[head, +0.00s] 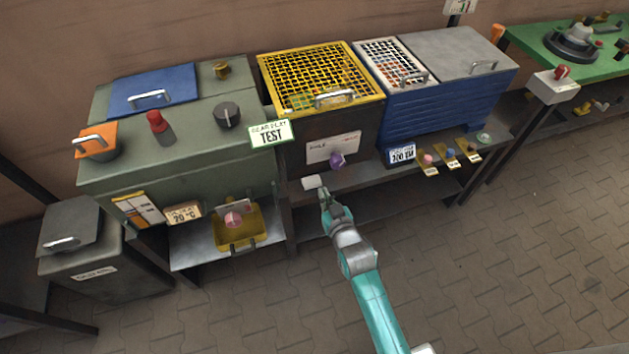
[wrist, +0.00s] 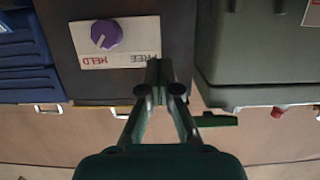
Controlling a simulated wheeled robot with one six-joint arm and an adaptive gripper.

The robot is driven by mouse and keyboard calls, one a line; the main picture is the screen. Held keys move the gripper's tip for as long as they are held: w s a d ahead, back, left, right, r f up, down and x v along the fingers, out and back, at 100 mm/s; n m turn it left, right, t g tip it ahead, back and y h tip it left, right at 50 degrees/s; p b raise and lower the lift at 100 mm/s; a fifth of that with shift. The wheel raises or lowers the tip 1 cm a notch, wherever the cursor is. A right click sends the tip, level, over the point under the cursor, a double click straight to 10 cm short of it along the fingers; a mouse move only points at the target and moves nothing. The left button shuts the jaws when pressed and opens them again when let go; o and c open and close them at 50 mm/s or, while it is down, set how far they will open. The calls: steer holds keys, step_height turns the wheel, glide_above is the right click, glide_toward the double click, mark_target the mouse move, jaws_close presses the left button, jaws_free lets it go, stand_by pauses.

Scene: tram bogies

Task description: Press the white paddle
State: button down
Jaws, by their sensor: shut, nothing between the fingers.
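The white paddle (head: 312,182) is a small pale block low on the front of the dark box under the yellow grid lid, in the head view. My gripper (head: 323,192) is just below and to the right of it; I cannot tell whether they touch. In the wrist view my gripper (wrist: 161,68) has its fingers together with nothing between them. The paddle does not show clearly in the wrist view.
A purple knob (head: 337,159) sits right of the paddle, on a plate (wrist: 125,42) marked HELD and FREE in the wrist view. Left are a green tank (head: 190,150) and a yellow tray (head: 240,245). Right are small yellow-tagged pedals (head: 452,155). The paved floor is open in front.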

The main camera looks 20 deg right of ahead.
steer(key=shift+w, duration=0.1)
glide_above(314, 186)
step_height(314, 186, down, 2)
step_height(314, 186, down, 4)
steer(key=shift+a+r, duration=0.1)
steer(key=shift+r, duration=0.15)
steer(key=shift+f, duration=0.45)
steer(key=shift+f, duration=1.1)
steer(key=shift+s, duration=0.2)
